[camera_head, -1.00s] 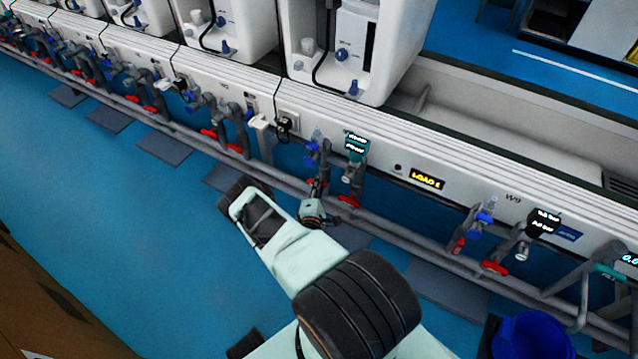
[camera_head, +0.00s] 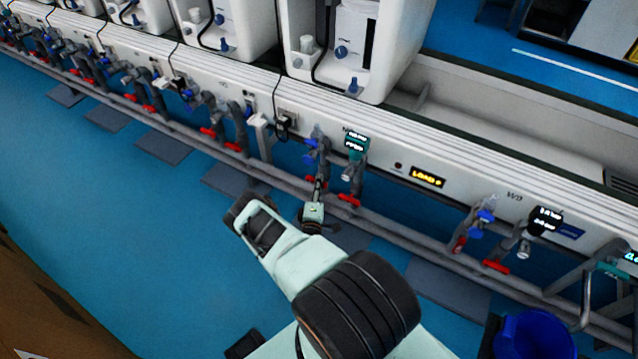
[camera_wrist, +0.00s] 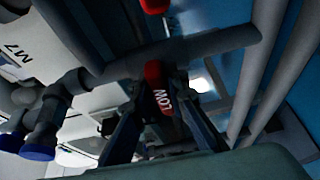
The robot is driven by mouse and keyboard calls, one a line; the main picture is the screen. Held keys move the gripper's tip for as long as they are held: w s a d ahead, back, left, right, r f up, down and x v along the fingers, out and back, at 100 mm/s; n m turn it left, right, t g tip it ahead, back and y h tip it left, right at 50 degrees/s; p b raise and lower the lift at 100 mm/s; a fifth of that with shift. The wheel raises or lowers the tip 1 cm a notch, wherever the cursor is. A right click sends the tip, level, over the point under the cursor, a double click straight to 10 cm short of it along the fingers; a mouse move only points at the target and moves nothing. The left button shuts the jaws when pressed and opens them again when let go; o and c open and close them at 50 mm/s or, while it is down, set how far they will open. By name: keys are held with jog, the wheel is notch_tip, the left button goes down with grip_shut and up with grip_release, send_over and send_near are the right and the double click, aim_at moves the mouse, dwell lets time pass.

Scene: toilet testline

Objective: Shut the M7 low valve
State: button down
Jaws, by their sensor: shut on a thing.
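The M7 low valve has a red handle marked "LOW" (camera_wrist: 162,88), upside down in the wrist view, on a grey pipe beside the M7 label (camera_wrist: 14,60). My gripper (camera_wrist: 166,104) has one dark finger on each side of this handle and is shut on it. In the head view my gripper (camera_head: 318,188) reaches up to the red handle (camera_head: 314,180) below the blue-knobbed valve, and the contact is small and partly hidden there. A second red handle (camera_head: 349,200) sits just to the right, under a teal gauge (camera_head: 356,146).
A long grey pipe (camera_head: 400,232) runs along the bench front close to my gripper. More red-handled valves (camera_head: 496,266) stand on both sides. A blue bucket (camera_head: 537,340) is at lower right. The blue floor (camera_head: 130,240) at left is mostly clear.

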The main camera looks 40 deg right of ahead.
jog(key=c, duration=1.9)
grip_release()
